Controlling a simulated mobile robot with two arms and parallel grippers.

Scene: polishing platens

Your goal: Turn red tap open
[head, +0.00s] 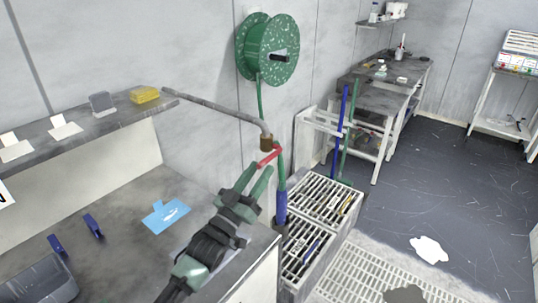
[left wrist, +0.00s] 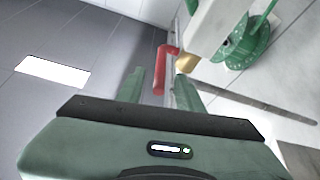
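The red tap (head: 269,157) is a bent lever beside the brass fitting (head: 266,142) at the end of a grey pipe. My left gripper (head: 259,170) is open, its two green fingers pointing up at the lever from below. In the left wrist view the red lever (left wrist: 160,72) shows in the gap between the fingertips of my left gripper (left wrist: 158,78), with clear space on both sides. The brass fitting (left wrist: 187,63) is just beyond the right finger. I cannot tell whether the lever is inside the gap in depth. My right gripper is not in view.
The grey pipe (head: 215,107) runs from the shelf to the fitting. A green hose reel (head: 262,50) hangs on the wall above. A green and blue hose (head: 281,200) hangs right beside the gripper. Slotted racks (head: 322,199) stand to the right. A blue item (head: 165,215) lies on the counter.

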